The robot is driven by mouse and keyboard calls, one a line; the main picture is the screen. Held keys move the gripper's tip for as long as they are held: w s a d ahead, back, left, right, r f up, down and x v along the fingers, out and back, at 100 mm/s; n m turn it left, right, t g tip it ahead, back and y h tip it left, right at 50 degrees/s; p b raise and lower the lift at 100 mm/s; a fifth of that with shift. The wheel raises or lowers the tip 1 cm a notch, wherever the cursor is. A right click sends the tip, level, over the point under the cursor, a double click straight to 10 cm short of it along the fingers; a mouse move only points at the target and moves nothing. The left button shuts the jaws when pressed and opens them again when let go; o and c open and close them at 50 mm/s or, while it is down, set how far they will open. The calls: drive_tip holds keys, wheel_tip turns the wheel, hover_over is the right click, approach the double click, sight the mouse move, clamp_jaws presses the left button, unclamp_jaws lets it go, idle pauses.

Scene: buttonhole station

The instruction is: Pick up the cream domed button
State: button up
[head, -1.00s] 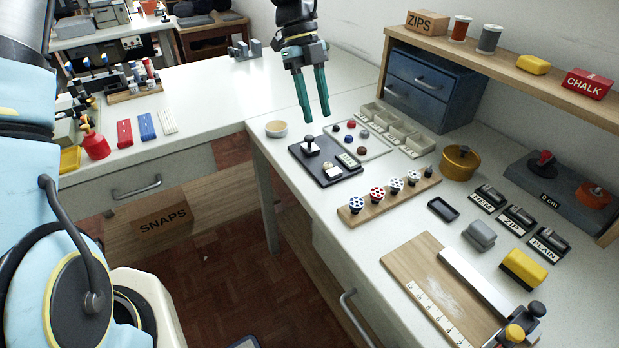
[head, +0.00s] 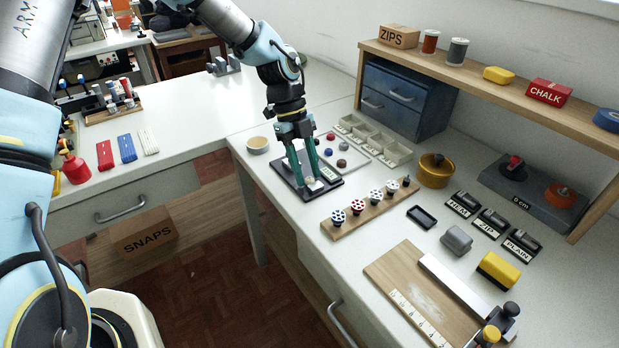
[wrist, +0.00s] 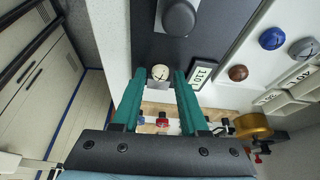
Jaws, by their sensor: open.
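The cream domed button (wrist: 160,72) sits on a dark plate (wrist: 220,35) in the wrist view, below a black round knob. In the head view it is a small pale shape (head: 310,182) at my fingertips, partly hidden by them. My gripper (wrist: 160,76) is open, pointing down over the plate. Its two green fingers stand to either side of the button in the wrist view, with small gaps. In the head view my gripper (head: 307,180) is low over the plate; whether the tips touch it I cannot tell.
The black knob (wrist: 178,17) and a numbered display (wrist: 203,73) stand close to the fingers. A pale tray with coloured buttons (head: 341,162) lies right of the plate. A wooden strip (head: 372,204) with patterned buttons lies in front; a small bowl (head: 258,144) stands left.

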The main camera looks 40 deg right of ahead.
clamp_jaws()
idle(0.3)
idle(0.3)
